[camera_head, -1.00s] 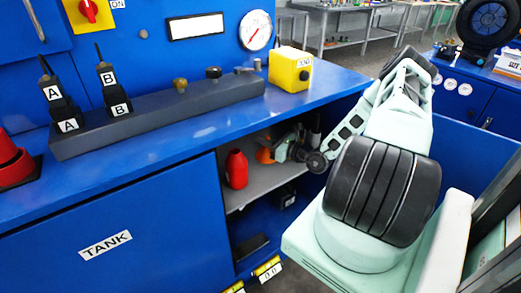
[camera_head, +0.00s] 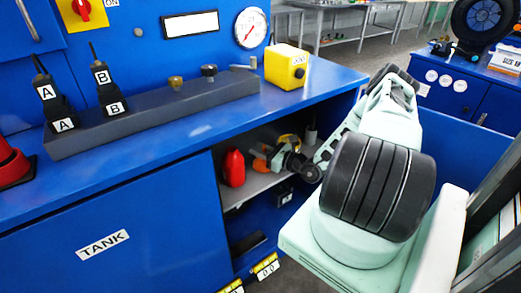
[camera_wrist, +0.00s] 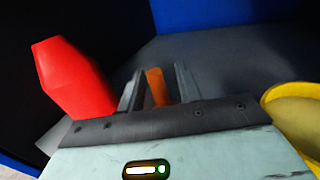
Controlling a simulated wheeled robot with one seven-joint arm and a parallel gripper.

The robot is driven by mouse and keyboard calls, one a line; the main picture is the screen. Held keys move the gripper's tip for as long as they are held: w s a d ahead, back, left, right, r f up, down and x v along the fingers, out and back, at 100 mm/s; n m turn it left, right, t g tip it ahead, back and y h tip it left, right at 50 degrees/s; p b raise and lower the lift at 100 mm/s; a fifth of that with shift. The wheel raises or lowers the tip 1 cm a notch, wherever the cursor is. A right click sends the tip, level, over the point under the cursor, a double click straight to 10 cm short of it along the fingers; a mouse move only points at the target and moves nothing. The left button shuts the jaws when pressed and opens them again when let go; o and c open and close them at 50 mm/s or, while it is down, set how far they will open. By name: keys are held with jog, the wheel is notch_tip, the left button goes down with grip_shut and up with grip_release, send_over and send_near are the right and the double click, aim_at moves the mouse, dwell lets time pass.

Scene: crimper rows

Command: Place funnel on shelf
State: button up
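My gripper (camera_wrist: 158,75) is inside the open cabinet bay, low over the grey shelf. In the wrist view its two fingers stand apart, with an orange piece (camera_wrist: 157,87) between them and narrow gaps visible beside it. This orange thing, likely the funnel, shows in the head view (camera_head: 261,165) just left of my gripper, at shelf height. My arm hides much of it, so its full shape and whether it rests on the shelf are unclear. The shelf (camera_head: 240,195) is the grey board in the bay.
A red bottle (camera_head: 233,168) stands on the shelf, left of my gripper. A yellow rounded thing (camera_wrist: 295,105) lies close on the right in the wrist view. The blue worktop (camera_head: 190,135) overhangs the bay. A blue panel (camera_head: 450,140) stands right of my arm.

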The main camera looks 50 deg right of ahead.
jog(key=shift+r, duration=0.15)
jog(key=s+d+b, duration=0.2)
jog(key=s, duration=0.9)
jog(key=shift+s, duration=0.4)
